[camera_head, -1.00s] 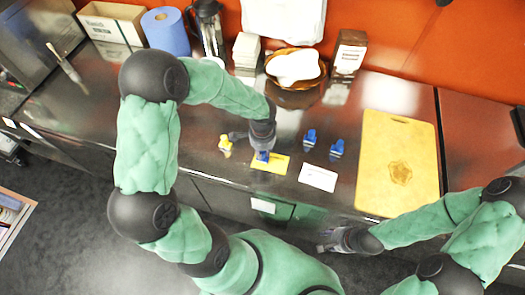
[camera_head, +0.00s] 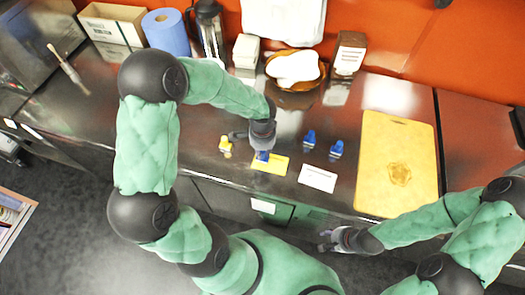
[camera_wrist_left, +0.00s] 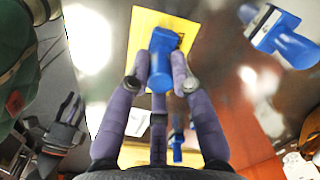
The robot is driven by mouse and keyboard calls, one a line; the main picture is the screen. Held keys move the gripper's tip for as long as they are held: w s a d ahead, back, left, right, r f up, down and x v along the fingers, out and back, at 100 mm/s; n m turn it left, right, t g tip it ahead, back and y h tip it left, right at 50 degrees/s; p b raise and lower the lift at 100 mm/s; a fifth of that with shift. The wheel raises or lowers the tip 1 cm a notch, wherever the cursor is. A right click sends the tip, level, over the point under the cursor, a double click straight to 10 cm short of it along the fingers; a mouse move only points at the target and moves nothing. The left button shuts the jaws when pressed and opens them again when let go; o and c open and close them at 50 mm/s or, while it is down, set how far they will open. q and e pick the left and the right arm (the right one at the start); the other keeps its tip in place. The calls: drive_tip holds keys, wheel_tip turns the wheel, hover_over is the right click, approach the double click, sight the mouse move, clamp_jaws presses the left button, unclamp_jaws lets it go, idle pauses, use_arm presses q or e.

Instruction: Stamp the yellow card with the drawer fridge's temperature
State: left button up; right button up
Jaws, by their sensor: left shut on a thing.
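The yellow card (camera_head: 280,164) lies flat near the counter's front edge. My left gripper (camera_head: 262,150) is shut on a blue stamp (camera_head: 262,157), which is over the card's left part. In the left wrist view the stamp (camera_wrist_left: 163,60) is between the fingers, with the yellow card (camera_wrist_left: 146,20) behind it. I cannot tell whether the stamp touches the card. Two more blue stamps (camera_head: 309,139) (camera_head: 336,150) stand to the right, and a yellow one (camera_head: 225,145) to the left. My right gripper (camera_head: 327,241) is empty in front of the counter, its fingertips apart. No temperature reading is legible.
A white card (camera_head: 318,178) lies right of the yellow card. A white label (camera_head: 263,206) is on the cabinet front below. A cutting board (camera_head: 385,165) lies at the right. A bread basket (camera_head: 295,84), a carton (camera_head: 349,53) and a blue roll (camera_head: 166,33) stand at the back.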

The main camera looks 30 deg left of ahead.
use_arm(q)
drive_tip(key=shift+r+p, duration=2.1)
drive_tip(key=shift+r, duration=0.9)
